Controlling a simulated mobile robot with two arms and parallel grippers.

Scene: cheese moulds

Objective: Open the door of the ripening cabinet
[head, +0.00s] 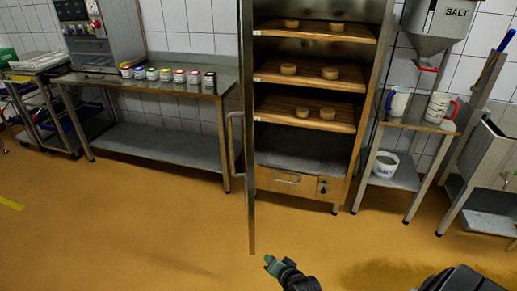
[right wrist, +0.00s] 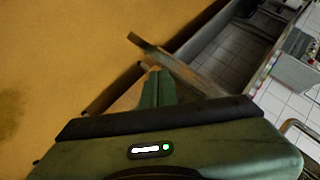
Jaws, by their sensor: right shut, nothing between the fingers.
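The ripening cabinet (head: 375,110) stands at the back centre in the head view. Its door (head: 248,190) stands swung out toward me, seen nearly edge-on at the cabinet's left side. The door's bar handle (head: 232,150) is on its left face. The cabinet's inside is in plain view. My right gripper (head: 272,264) is shut and empty, low in front of the cabinet and just right of the door's lower end. In the right wrist view its closed fingers (right wrist: 155,88) show in front of a long metal edge. My left gripper is not in view.
Wooden shelves (head: 315,75) in the cabinet hold round cheeses. A steel table (head: 150,85) with several small coloured jars stands left. A small table (head: 405,122) with mugs stands right, below a salt hopper (head: 435,22). The floor (head: 130,220) in front is clear.

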